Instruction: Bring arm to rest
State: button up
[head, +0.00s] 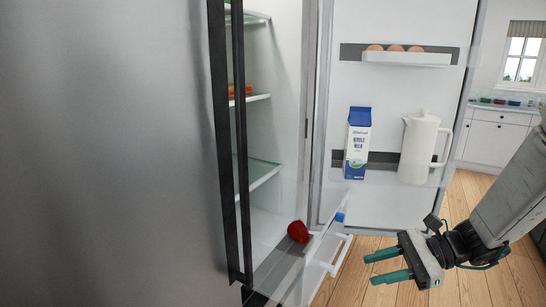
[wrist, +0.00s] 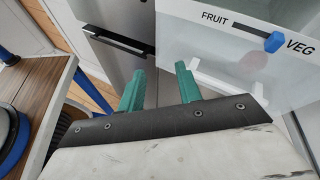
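My gripper (head: 384,267) has green fingers and is at the lower right in the head view, in front of the open fridge door. In the wrist view its two fingers (wrist: 160,85) stand apart with nothing between them. The open fridge door (head: 395,95) has a milk carton (head: 357,143) and a white pitcher (head: 419,146) on its lower rack, with eggs (head: 394,48) on the upper rack. The gripper touches none of these.
A drawer (head: 325,262) sticks out at the fridge bottom, left of my gripper; its blue slider (wrist: 275,42) shows in the wrist view. A red item (head: 298,231) lies inside the fridge. Wooden floor (head: 485,275) is clear behind the arm. A wooden-topped piece (wrist: 35,85) stands at left in the wrist view.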

jog(key=s+d+r+n+h, duration=0.1)
jog(key=s+r+n+h, duration=0.4)
jog(key=s+n+h, duration=0.2)
jog(key=s+d+r+n+h, duration=0.2)
jog(key=s+r+n+h, duration=0.3)
jog(key=s+n+h, duration=0.2)
jog(key=s+n, duration=0.2)
jog(key=s, duration=0.2)
jog(key=shift+s+d+r, duration=0.15)
jog(key=shift+s+d, duration=0.1)
dwell(1.7)
